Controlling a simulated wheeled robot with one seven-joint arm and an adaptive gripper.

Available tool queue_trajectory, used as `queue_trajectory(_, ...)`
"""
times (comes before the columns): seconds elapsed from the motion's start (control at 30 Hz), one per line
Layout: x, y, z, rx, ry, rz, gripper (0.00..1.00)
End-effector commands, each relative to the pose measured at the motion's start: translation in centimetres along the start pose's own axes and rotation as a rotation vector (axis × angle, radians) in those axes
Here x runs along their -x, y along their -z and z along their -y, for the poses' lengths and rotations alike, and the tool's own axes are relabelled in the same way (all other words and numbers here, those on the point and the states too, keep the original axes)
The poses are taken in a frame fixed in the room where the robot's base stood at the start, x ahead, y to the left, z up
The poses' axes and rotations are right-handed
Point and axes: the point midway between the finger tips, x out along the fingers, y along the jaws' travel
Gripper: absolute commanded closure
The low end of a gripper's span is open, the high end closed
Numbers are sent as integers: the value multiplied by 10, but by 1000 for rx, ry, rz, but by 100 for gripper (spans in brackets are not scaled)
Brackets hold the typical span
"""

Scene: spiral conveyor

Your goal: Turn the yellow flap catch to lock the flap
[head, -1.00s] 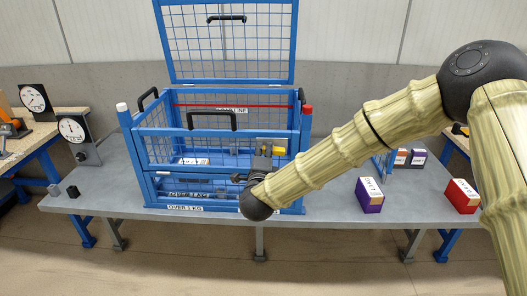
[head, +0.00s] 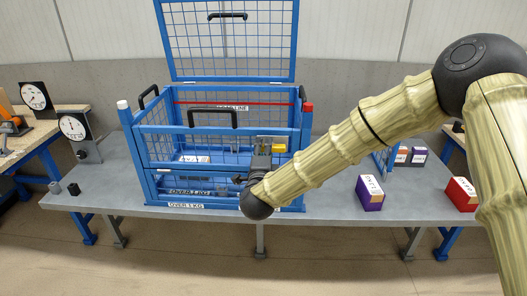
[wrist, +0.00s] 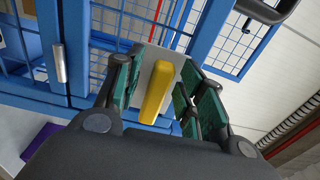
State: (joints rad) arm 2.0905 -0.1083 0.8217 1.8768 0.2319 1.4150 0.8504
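The yellow flap catch (wrist: 158,92) is a bar on a pale grey plate (wrist: 147,73) on the front of the blue mesh cage (head: 222,141). In the head view the catch (head: 279,148) shows just right of my gripper (head: 261,160), partly hidden by it. In the wrist view my gripper (wrist: 160,75) is open, one green-padded finger on each side of the catch. Gaps show between the pads and the bar, so it is not gripped. The bar runs lengthwise between the fingers, slightly tilted.
The cage's mesh lid (head: 227,45) stands open. A black handle (head: 213,117) sticks out at the cage's front. A purple box (head: 369,195) and a red box (head: 461,194) stand on the grey table (head: 330,205) to the right. A dial (head: 73,127) stands left.

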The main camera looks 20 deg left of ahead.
Motion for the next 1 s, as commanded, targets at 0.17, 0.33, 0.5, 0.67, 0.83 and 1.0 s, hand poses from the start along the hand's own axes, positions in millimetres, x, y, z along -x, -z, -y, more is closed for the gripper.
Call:
queue_trajectory(0.17,0,0,1,-1,1,-1,59)
queue_trajectory(0.33,3,0,1,-1,1,-1,59)
queue_trajectory(0.5,22,0,1,-1,0,0,59)
queue_trajectory(0.67,51,0,1,-1,-1,1,59)
queue_trajectory(0.83,82,0,0,-1,-1,1,59)
queue_trajectory(1.0,105,0,0,-1,0,1,59)
